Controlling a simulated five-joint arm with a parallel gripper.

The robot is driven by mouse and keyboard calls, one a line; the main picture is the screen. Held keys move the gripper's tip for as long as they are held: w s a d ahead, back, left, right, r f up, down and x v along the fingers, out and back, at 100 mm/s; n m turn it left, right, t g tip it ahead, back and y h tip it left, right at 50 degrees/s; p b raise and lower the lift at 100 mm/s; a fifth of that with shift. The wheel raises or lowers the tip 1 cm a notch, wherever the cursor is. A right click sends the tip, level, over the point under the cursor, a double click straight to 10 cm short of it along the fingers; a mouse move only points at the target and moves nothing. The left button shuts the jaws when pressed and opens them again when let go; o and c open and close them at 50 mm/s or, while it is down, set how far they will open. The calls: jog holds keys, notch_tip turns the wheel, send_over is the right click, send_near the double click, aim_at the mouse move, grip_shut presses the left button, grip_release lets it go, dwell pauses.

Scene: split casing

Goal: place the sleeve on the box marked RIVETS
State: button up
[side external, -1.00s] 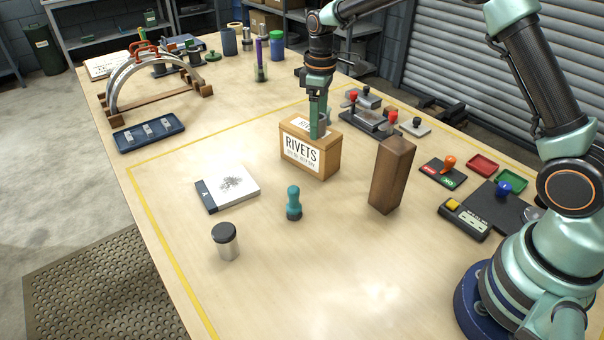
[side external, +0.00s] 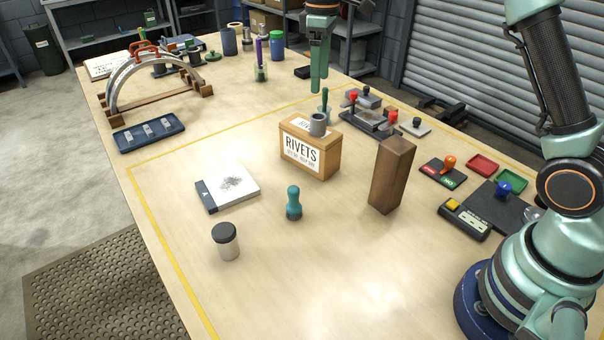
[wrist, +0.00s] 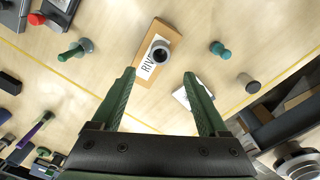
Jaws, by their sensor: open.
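The box marked RIVETS (side external: 309,148) is tan with a white label and stands on the table; it also shows in the wrist view (wrist: 150,85). The grey sleeve (side external: 318,125) is a short hollow cylinder standing upright on top of the box, near its right end. In the wrist view the sleeve (wrist: 161,54) shows its dark open bore. My gripper (side external: 319,85) is above and behind the box, apart from the sleeve. In the wrist view its two green fingers (wrist: 160,78) are spread with nothing between them.
A tall brown wooden block (side external: 392,175) stands right of the box. A clamp fixture with red knobs (side external: 370,112) is behind.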

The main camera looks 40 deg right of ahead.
jog(key=s+r+m+t, duration=0.3)
jog(key=s+r, duration=0.4)
jog(key=s, duration=0.4)
jog(key=s+f+m+t, duration=0.2)
jog(key=s+f+m, duration=0.2)
jog(key=s, duration=0.6)
jog(key=shift+s+d+f+t, duration=0.3)
jog(key=shift+s+f, duration=0.1)
jog(key=shift+f, duration=0.1)
